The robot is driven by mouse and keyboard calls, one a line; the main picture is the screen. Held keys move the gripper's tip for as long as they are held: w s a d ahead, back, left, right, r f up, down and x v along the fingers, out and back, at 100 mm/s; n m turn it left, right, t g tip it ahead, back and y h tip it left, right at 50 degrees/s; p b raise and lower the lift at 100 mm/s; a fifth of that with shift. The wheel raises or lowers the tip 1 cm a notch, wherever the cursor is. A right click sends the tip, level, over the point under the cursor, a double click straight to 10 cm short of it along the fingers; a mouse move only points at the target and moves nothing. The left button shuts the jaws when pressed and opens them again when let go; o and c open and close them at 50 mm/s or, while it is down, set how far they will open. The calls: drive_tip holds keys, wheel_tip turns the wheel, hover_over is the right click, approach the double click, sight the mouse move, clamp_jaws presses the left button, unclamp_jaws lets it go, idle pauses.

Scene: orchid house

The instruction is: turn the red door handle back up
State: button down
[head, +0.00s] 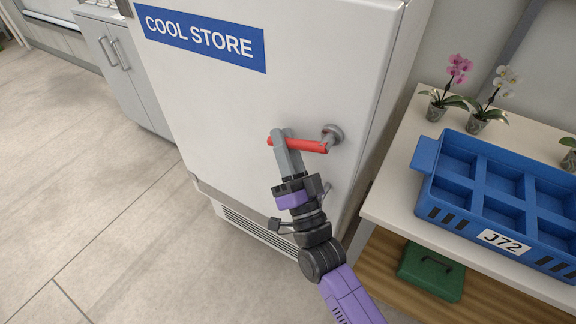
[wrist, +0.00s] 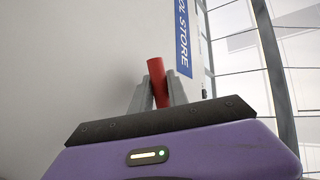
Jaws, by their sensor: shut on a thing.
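The red door handle (head: 312,147) is a bar on the white cool store door (head: 240,90). In the head view it lies nearly level, running left from a grey round mount (head: 332,134). My gripper (head: 282,140) is shut on the red handle near its left, free end. In the wrist view the red handle (wrist: 157,80) shows between the two grey fingers of my gripper (wrist: 157,92). The fingers hide part of the bar.
A white bench (head: 395,190) stands right of the door, with a blue compartment tray (head: 450,212) and potted orchids (head: 470,105) on it. A green case (head: 431,271) sits on the wooden shelf below. Open tiled floor (head: 90,190) lies to the left.

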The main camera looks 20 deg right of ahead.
drive_tip(key=m+h+b, duration=0.1)
drive_tip(key=m+b, duration=0.1)
drive_tip(key=r+m+t+h+b, duration=0.1)
drive_tip(key=h+b, duration=0.1)
drive_tip(key=shift+w+r+m, duration=0.2)
drive_tip(key=shift+m, duration=0.2)
drive_tip(key=shift+a+r+m+t+h+b, duration=0.1)
drive_tip(key=shift+r+m+t+h+b, duration=0.2)
drive_tip(key=shift+m+h+b, duration=0.4)
drive_tip(key=shift+r+m+t+h+b, duration=0.2)
drive_tip(key=shift+r+m+h+b, duration=0.3)
drive_tip(key=shift+h, duration=0.3)
drive_tip(key=c, duration=1.6)
unclamp_jaws()
drive_tip(key=shift+o, duration=0.2)
drive_tip(key=v, duration=0.7)
drive_tip(key=shift+s+f+b, duration=0.3)
drive_tip(key=shift+b, duration=0.15)
